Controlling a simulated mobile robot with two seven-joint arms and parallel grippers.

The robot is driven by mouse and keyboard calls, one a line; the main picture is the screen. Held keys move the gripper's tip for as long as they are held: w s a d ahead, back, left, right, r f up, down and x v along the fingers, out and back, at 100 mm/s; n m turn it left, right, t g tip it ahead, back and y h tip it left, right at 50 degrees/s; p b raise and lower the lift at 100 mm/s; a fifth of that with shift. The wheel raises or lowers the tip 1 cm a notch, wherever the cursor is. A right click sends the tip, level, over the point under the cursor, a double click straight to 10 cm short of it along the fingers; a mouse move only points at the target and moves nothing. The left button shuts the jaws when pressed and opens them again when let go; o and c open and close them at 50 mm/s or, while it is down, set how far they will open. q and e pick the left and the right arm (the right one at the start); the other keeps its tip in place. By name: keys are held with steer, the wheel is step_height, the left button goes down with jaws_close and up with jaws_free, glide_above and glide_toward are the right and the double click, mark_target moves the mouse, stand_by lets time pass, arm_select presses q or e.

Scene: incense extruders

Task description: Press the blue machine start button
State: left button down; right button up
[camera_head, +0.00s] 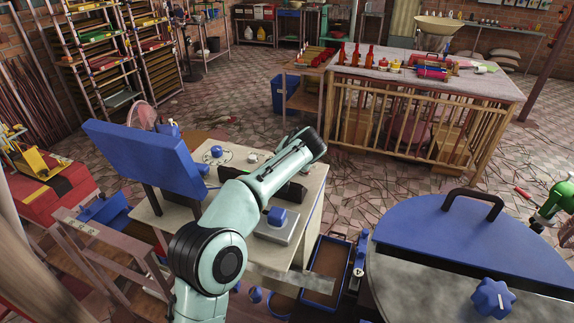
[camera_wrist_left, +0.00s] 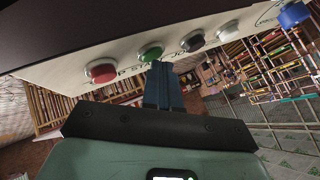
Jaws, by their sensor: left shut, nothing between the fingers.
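In the left wrist view a pale control panel (camera_wrist_left: 118,58) with partly readable lettering carries a row of controls. The green button (camera_wrist_left: 150,52) sits between a red button (camera_wrist_left: 101,71) and a black one (camera_wrist_left: 191,41). My left gripper (camera_wrist_left: 160,66) is shut and empty, its fingertips just by the green button; I cannot tell whether they touch it. In the head view a blue machine housing (camera_head: 145,158) stands on a pale-topped bench (camera_head: 232,160). My left arm reaches over this bench; its fingers cannot be made out there. My right gripper is not in view.
A white control (camera_wrist_left: 228,31) and a blue knob (camera_wrist_left: 293,14) continue the panel's row. A blue-lidded drum (camera_head: 455,237) stands at the lower right. A wooden slatted table (camera_head: 440,88) is behind. Tiled floor lies between bench and table.

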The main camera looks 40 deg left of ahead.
arm_select(q)
steer(key=shift+r+p, duration=0.6)
steer(key=shift+r, duration=0.3)
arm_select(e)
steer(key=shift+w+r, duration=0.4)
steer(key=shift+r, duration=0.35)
arm_select(q)
steer(key=shift+r, duration=0.1)
steer(key=shift+r+p, duration=0.4)
steer(key=shift+r, duration=0.2)
step_height(320, 180, up, 4)
steer(key=shift+f+p, duration=0.2)
steer(key=shift+p, duration=0.8)
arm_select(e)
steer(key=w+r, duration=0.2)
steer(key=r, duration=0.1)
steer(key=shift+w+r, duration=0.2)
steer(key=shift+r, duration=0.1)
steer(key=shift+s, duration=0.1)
